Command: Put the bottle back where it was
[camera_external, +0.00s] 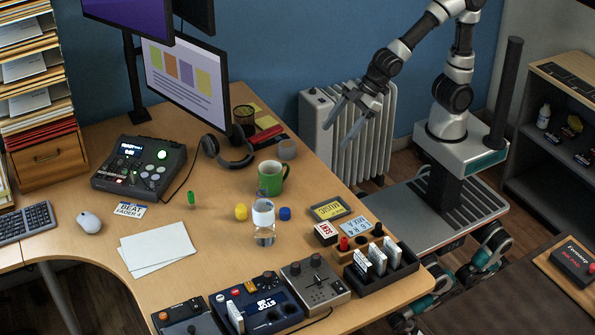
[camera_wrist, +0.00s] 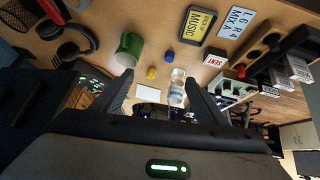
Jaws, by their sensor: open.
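The clear bottle (camera_external: 264,222) with a white label stands upright on the desk, in front of the green mug (camera_external: 272,177). It also shows in the wrist view as a clear bottle (camera_wrist: 177,88), between and beyond my fingers. My gripper (camera_external: 347,118) is open and empty, held in the air off the desk's right edge, in front of the white radiator. In the wrist view my gripper (camera_wrist: 160,95) has its two fingers spread wide, apart from the bottle.
A yellow cap (camera_external: 241,212) and a blue cap (camera_external: 285,213) lie beside the bottle. Headphones (camera_external: 228,152), signs (camera_external: 329,208) and a black card rack (camera_external: 381,264) surround it. White papers (camera_external: 157,247) lie left. The radiator (camera_external: 350,125) stands behind my gripper.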

